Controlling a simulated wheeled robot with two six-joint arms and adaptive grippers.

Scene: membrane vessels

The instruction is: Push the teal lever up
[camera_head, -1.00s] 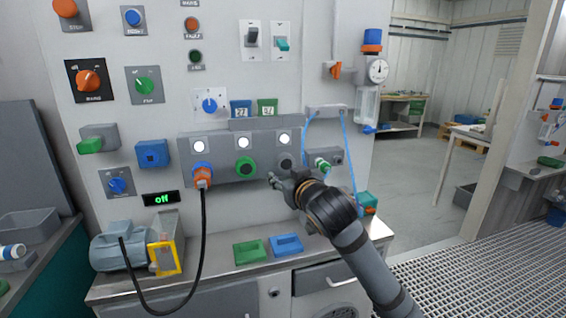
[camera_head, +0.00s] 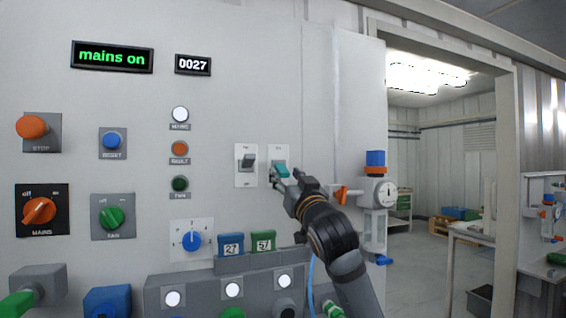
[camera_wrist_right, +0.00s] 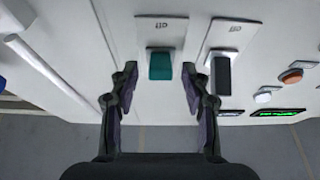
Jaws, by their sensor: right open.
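The teal lever (camera_head: 281,171) sticks out from a white switch plate on the wall panel. It also shows in the right wrist view (camera_wrist_right: 160,66), where it lies between the two fingertips, with a gap on each side. My right gripper (camera_head: 284,181) is open at the lever, its fingers partly covering the lower part of the plate in the head view. In the right wrist view my right gripper (camera_wrist_right: 156,85) is open and empty. My left gripper is not in view.
A grey lever switch (camera_head: 247,163) sits close to the left of the teal one. An orange valve handle (camera_head: 341,195) and a gauge (camera_head: 384,193) are to the right. Numbered blue (camera_head: 231,244) and green (camera_head: 263,241) tags are below. A sign (camera_head: 112,57) reads "mains on".

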